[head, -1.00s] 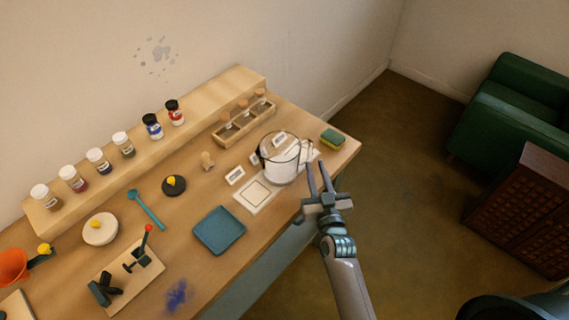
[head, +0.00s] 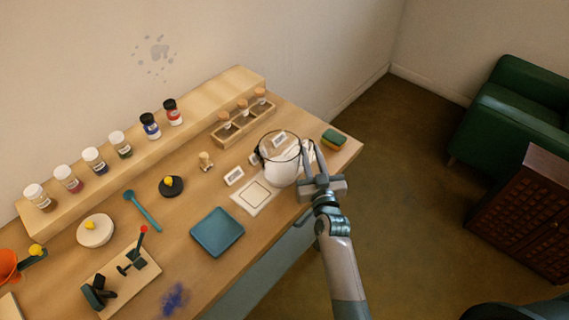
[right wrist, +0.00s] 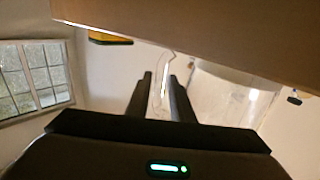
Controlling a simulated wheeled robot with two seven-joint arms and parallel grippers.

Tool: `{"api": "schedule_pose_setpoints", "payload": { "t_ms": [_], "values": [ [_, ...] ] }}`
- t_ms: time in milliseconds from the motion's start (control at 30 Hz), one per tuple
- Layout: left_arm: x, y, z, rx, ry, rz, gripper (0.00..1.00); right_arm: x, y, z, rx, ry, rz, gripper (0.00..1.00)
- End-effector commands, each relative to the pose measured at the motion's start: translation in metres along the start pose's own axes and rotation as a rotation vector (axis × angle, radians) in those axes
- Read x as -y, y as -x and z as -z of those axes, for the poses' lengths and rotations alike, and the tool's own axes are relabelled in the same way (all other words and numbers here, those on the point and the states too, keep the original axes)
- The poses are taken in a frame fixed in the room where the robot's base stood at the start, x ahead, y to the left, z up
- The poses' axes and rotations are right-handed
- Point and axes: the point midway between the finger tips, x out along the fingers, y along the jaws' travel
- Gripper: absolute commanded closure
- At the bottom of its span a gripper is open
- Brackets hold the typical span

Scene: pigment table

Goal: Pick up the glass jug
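The clear glass jug (head: 281,170) stands upright at the right end of the table, with its handle on the right side. My right gripper (head: 314,152) is at the handle side of the jug, fingers pointing toward the back of the table. In the right wrist view, the jug body (right wrist: 225,97) is to the right of the fingers. The jug's handle (right wrist: 164,85) shows between the two open fingers (right wrist: 163,90), with a gap visible. The far fingertips partly overlap the handle in the head view. My left gripper is not in view.
A wooden rack of corked vials (head: 243,122) stands behind left. A white card (head: 256,195) and a blue tray (head: 217,232) lie in front left. The table's right edge is close to the gripper.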

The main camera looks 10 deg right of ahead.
Motion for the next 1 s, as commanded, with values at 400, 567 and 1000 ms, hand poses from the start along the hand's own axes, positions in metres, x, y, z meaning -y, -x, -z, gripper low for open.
{"api": "schedule_pose_setpoints", "payload": {
  "t_ms": [400,567,1000],
  "values": [
    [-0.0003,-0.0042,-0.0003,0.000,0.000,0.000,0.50,0.0002,-0.0103,0.0002,0.001,0.001,0.000,0.79],
    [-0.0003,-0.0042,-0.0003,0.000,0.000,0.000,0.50,0.0002,-0.0102,0.0002,0.001,0.001,0.000,0.79],
    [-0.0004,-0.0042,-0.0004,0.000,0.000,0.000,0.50,0.0000,-0.0101,0.0001,0.001,0.001,0.000,1.00]
  ]
}}
